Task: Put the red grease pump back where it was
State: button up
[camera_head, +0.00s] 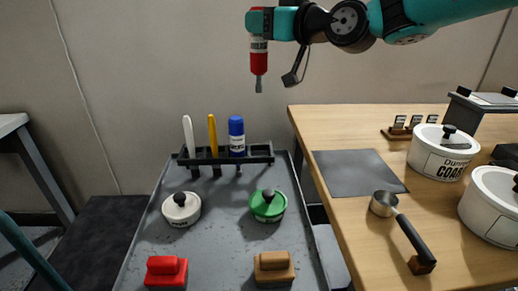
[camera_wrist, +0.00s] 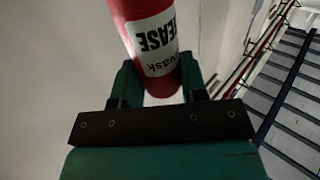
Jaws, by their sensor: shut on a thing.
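The red grease pump (camera_head: 259,62) hangs upright in the air, high above the back of the grey tray top, with its narrow grey tip pointing down. A white label with "GREASE" shows on it in the wrist view (camera_wrist: 152,42). My gripper (camera_head: 260,22) is shut around the pump's upper part, with a green finger on each side of it in the wrist view (camera_wrist: 160,82). Below, a black rack (camera_head: 262,154) stands at the tray's back edge. It holds a white tool (camera_head: 189,135), a yellow tool (camera_head: 213,135) and a blue bottle (camera_head: 237,138). The rack's right end shows no item.
On the grey tray top (camera_head: 222,240) sit a white-lidded pot (camera_head: 181,209), a green pot (camera_head: 268,206), a red block (camera_head: 166,271) and a brown block (camera_head: 274,268). A wooden table (camera_head: 300,118) at right carries a grey mat (camera_head: 352,174), a scoop (camera_head: 385,205) and white canisters (camera_head: 437,157).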

notch_tip(320, 180, down, 2)
jog(key=shift+d+f+b, duration=0.1)
jog(key=shift+f+b, duration=0.05)
jog(key=shift+b, duration=0.6)
notch_tip(320, 180, down, 21)
jog(key=b, duration=0.5)
jog(key=shift+b, duration=0.35)
jog(key=o, duration=1)
